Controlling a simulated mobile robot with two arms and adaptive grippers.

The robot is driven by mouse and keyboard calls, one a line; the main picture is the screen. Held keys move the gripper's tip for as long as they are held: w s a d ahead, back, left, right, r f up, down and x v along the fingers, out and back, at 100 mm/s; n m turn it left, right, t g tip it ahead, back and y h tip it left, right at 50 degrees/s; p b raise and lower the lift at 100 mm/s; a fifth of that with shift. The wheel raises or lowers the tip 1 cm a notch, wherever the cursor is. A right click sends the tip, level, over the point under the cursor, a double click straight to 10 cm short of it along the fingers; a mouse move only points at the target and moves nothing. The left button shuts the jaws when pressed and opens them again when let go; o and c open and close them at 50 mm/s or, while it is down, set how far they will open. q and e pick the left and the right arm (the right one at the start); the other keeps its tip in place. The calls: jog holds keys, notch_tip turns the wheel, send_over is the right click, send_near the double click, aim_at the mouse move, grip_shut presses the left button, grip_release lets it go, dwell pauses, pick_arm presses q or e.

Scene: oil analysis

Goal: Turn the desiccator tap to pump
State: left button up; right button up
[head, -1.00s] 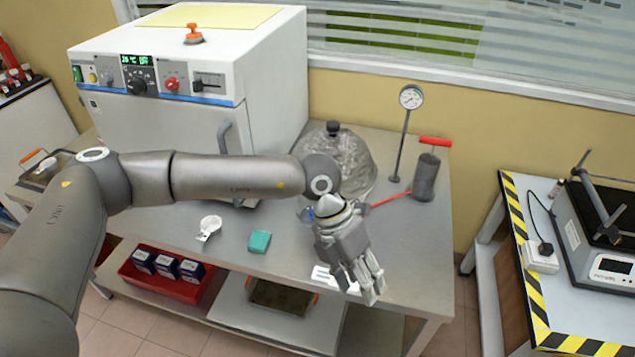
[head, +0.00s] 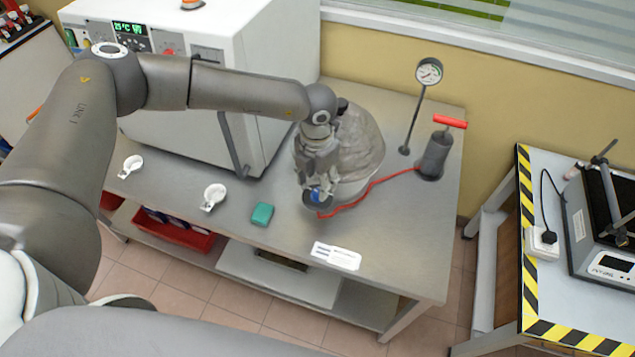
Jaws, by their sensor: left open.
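The desiccator (head: 362,150) is a clear dome with a black knob on the bench, partly behind my left arm. Its tap (head: 316,197) shows as a small blue part low at the dome's front, where the red hose ends. My left gripper (head: 317,188) is open and points down at the blue tap, with its fingers close around or just above it. I cannot tell whether they touch it. The hand hides part of the tap and the dome's front. The red hose (head: 372,190) runs right to the hand pump (head: 434,155) with a red handle. My right gripper is not in view.
A white oven (head: 270,75) stands at the back left. A pressure gauge on a stand (head: 428,72) is behind the pump. White dishes (head: 214,196), a green block (head: 262,214) and a label card (head: 336,256) lie on the bench. The bench's front right is clear.

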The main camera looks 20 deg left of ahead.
aim_at(317, 193)
pick_arm(q)
jog(key=f, duration=0.2)
jog(key=f+p, duration=0.1)
jog(key=shift+w+f, duration=0.3)
jog(key=shift+f, duration=0.05)
jog(key=shift+s+f, duration=0.2)
jog(key=shift+s, duration=0.05)
